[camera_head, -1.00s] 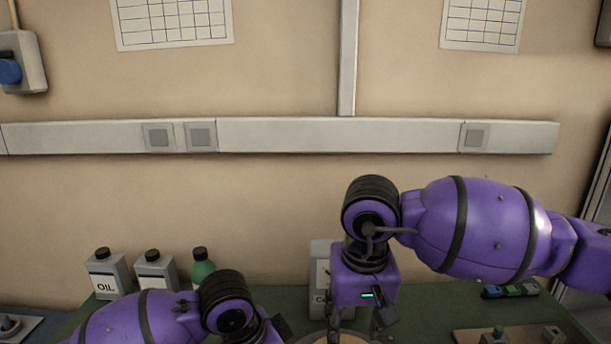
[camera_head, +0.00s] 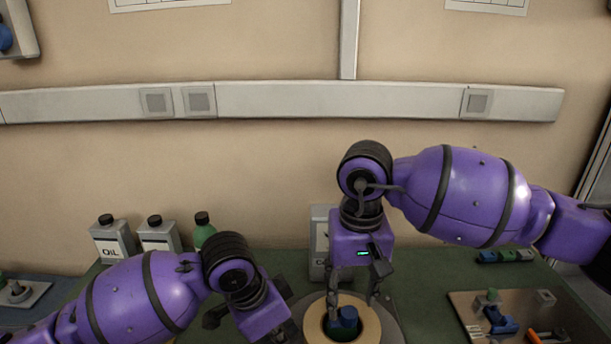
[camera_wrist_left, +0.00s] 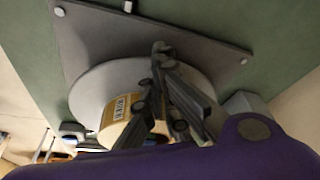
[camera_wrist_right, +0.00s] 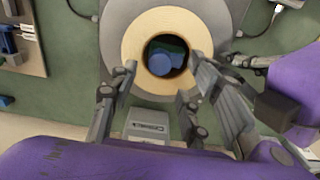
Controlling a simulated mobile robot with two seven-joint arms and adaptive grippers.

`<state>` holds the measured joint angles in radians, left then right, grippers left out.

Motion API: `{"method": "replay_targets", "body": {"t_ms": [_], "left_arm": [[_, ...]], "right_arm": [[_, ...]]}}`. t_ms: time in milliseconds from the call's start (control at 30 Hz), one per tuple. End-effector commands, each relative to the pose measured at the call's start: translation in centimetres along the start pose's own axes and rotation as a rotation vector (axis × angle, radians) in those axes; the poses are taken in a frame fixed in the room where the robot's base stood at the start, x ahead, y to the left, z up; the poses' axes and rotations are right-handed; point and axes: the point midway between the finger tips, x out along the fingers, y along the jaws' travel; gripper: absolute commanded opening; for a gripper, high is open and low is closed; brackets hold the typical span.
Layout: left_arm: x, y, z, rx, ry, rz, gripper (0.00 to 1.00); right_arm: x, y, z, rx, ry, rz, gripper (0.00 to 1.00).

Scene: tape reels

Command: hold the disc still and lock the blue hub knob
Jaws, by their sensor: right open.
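The tan tape roll (camera_head: 371,325) sits on the round grey disc (camera_head: 392,331) at the bottom of the head view. The blue hub knob (camera_head: 347,317) shows inside its core, with green below; the right wrist view shows the knob too (camera_wrist_right: 157,60). My right gripper (camera_head: 355,301) is open above the roll, its fingers pointing down on either side of the knob, which is not between gripping pads. My left gripper (camera_wrist_left: 164,52) is by the disc's rim in the left wrist view; whether its fingers pinch the rim is unclear.
Two oil cans (camera_head: 113,239) and a green bottle (camera_head: 204,230) stand at the back left. A grey container (camera_head: 318,245) is behind the roll. A board with small parts (camera_head: 525,313) lies at right. Green table (camera_head: 430,275) between is clear.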

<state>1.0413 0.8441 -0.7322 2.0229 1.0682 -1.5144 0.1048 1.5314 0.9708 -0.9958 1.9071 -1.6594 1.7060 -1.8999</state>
Motion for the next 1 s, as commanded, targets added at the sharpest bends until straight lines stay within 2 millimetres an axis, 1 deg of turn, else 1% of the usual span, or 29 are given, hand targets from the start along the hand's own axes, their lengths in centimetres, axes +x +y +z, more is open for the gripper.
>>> {"method": "replay_targets", "body": {"t_ms": [33,300,433,700,767,833,1000], "left_arm": [[0.4,0.2,0.3,-0.001,-0.008,0.006,0.00],[0.5,0.2,0.4,-0.002,-0.009,0.007,0.00],[0.5,0.2,0.4,-0.002,-0.009,0.007,0.00],[0.5,0.2,0.4,-0.002,-0.011,0.008,0.00],[0.5,0.2,0.4,-0.002,-0.011,0.008,0.00],[0.5,0.2,0.4,-0.002,-0.011,0.008,0.00],[0.6,0.2,0.5,-0.002,-0.012,0.008,0.00]], "right_arm": [[0.6,0.0,0.1,0.000,-0.003,0.000,0.44],[3.3,0.0,0.1,0.000,-0.004,-0.001,0.44],[3.8,0.0,0.0,0.000,-0.001,-0.001,0.44],[3.8,0.0,0.0,-0.008,-0.001,-0.001,0.44],[3.8,0.0,0.0,-0.043,-0.001,-0.001,0.44],[3.8,0.0,0.0,-0.128,-0.001,0.000,0.44],[3.8,0.0,0.0,-0.399,-0.002,0.000,0.44]]}}
